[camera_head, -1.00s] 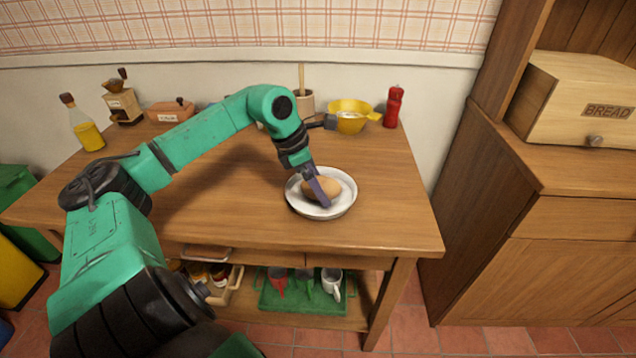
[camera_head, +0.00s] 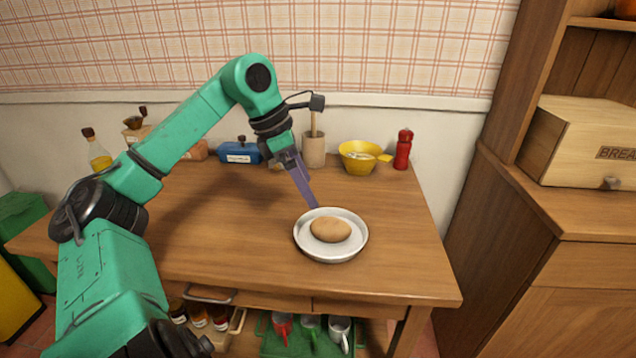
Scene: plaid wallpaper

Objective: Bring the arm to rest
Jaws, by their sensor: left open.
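My left arm comes in from the left and bends over the wooden table. My left gripper (camera_head: 303,186) is open and empty, above the table just behind and left of a round white plate (camera_head: 331,252). A brown bread roll or potato-like item (camera_head: 330,229) lies on the plate, apart from the gripper. My right gripper is not in view.
On the wooden table (camera_head: 220,245) stand a yellow bowl (camera_head: 358,160), a red pepper mill (camera_head: 403,150), a utensil crock (camera_head: 314,150), a blue box (camera_head: 239,153) and an oil bottle (camera_head: 97,152). Mugs (camera_head: 340,332) and jars sit on the shelf below. A bread box (camera_head: 580,145) stands right.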

